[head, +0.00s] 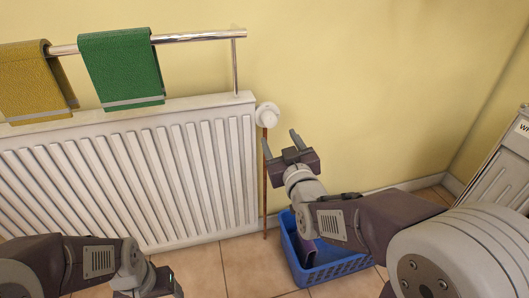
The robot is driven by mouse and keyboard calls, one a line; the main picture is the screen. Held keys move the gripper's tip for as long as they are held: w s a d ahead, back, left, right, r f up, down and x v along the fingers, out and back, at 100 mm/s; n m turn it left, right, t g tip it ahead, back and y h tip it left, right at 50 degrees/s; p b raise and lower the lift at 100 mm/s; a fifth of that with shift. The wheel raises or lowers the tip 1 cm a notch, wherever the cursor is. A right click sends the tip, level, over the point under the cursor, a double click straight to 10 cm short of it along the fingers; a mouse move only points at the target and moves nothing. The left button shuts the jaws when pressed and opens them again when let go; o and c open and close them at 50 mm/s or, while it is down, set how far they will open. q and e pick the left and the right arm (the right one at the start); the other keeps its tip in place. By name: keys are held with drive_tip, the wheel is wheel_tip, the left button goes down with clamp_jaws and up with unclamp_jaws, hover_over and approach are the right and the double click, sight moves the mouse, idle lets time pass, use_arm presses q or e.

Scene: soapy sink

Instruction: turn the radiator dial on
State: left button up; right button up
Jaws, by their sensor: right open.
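The radiator (130,180) is white and ribbed and stands against the yellow wall. Its dial (267,115) is a round white knob at the top right corner, above a thin copper pipe (265,190). My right gripper (281,141) is open and empty, with its fingers pointing up toward the dial, a little below it in the picture. I see no clear contact between them. The dial's setting is too small to read. My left gripper (148,284) is at the bottom edge in front of the radiator; its fingers are cut off or hidden.
A chrome rail (200,37) above the radiator carries a yellow towel (30,85) and a green towel (120,68). A blue basket (335,269) with something dark in it stands on the tiled floor below my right arm. A pale bin-like box (500,160) stands at the right edge.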

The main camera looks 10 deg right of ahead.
sight(271, 122)
drive_tip(key=w+b, duration=0.1)
drive_tip(key=w, duration=0.7)
drive_tip(key=shift+w+f, duration=0.1)
drive_tip(key=shift+w, duration=0.45)
clamp_jaws()
